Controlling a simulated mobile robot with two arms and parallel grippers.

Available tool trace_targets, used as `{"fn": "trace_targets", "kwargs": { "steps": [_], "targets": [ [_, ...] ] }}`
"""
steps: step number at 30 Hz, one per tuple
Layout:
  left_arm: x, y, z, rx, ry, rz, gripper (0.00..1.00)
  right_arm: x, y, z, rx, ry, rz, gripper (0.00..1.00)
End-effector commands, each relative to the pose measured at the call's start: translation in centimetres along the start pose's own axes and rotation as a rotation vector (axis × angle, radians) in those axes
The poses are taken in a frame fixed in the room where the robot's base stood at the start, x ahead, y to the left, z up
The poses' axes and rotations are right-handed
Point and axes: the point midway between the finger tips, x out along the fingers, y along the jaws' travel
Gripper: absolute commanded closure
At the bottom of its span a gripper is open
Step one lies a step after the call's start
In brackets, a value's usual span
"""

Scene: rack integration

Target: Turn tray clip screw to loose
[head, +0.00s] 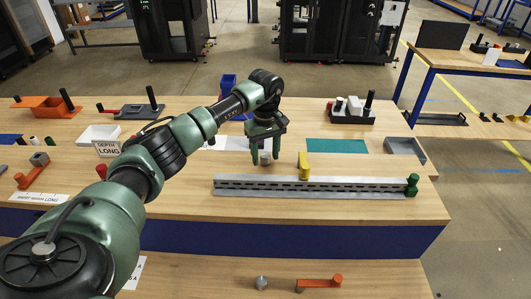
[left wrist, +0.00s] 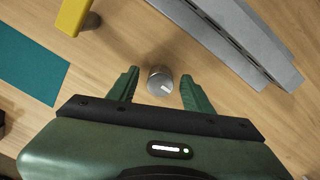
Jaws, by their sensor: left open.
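A small grey metal cylinder with a white mark on its side, which may be the clip screw, stands on the wooden bench; it shows in the left wrist view (left wrist: 160,82) and in the head view (head: 265,160). My left gripper (head: 265,152) points down over it. In the left wrist view my left gripper (left wrist: 159,84) is open, with one finger on each side of the cylinder and gaps on both sides. A long slotted grey rail (head: 310,185) lies to the right and nearer the front. My right gripper is out of view.
A yellow upright block (head: 304,166) stands by the rail, and a green knob (head: 412,185) at its right end. A teal mat (head: 336,146) lies behind. A grey tray (head: 405,149) is at the right. An orange lever (head: 320,283) lies on the lower front shelf.

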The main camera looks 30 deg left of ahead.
Motion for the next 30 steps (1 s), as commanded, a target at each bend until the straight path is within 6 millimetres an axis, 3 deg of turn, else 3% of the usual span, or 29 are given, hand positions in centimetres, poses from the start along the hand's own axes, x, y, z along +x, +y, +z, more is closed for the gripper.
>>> {"fn": "trace_targets", "kwargs": {
  "steps": [4, 9, 10, 20, 30],
  "targets": [
    [0.0, 0.0, 0.0, 0.0, 0.0, 0.0, 0.5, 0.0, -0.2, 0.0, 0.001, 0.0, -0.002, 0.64],
    [0.0, 0.0, 0.0, 0.0, -0.001, 0.0, 0.97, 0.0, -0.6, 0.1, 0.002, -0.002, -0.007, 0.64],
    [0.0, 0.0, 0.0, 0.0, -0.001, 0.0, 1.0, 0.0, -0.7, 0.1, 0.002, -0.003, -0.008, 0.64],
    [0.1, 0.0, 0.0, -0.036, -0.001, -0.001, 1.0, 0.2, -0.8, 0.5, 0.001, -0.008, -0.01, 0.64],
    [0.1, -0.1, -0.1, -0.254, 0.0, -0.001, 1.0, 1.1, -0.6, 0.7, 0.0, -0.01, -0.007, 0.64]
  ]
}}
